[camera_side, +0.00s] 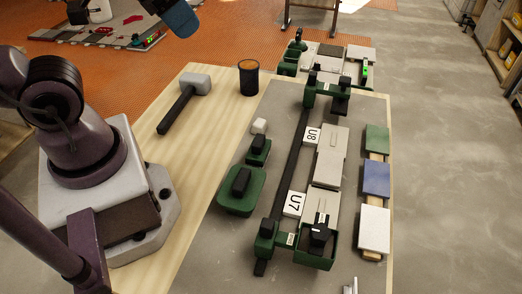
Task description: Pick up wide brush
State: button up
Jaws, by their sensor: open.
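No clear brush shape or bristles can be made out. Two green tools with black grips lie on the grey mat (283,116): a wider one with rounded corners (240,197) and a smaller one (258,152) just behind it. I cannot tell whether either is the wide brush. My gripper is not in view. Only my base and parts of my arm show at the left, well apart from these tools.
A mallet (193,84) and a dark cup (249,78) are on the wooden table (165,150). A green levelling frame (315,258) with a dark bar, labels U7 (295,203) and U8 (311,135), and pale tiles (330,165) fill the mat's right half. Coloured tiles (376,179) line the right edge.

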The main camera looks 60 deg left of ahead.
jog(key=o, duration=0.9)
jog(key=shift+c, duration=0.2)
jog(key=n+g+h, duration=0.1)
jog(key=n+h, duration=1.4)
jog(key=n, duration=0.5)
send_near(258, 146)
jog(key=s+d+r, duration=0.4)
jog(key=s+d, duration=0.2)
jog(key=d, duration=0.1)
jog(key=w+a+f+n+t, duration=0.1)
jog(key=w+f+n+t, duration=0.1)
jog(key=w+a+f+n+t+y, duration=0.1)
jog(key=w+f+n+t, duration=0.1)
jog(key=f+t, duration=0.1)
jog(key=w+a+f+n+t+y, duration=0.1)
jog(key=w+f+n+t, duration=0.1)
jog(key=f+n+t, duration=0.1)
jog(key=shift+w+f, duration=0.1)
jog(key=shift+w, duration=0.05)
jog(key=shift+x, duration=2.5)
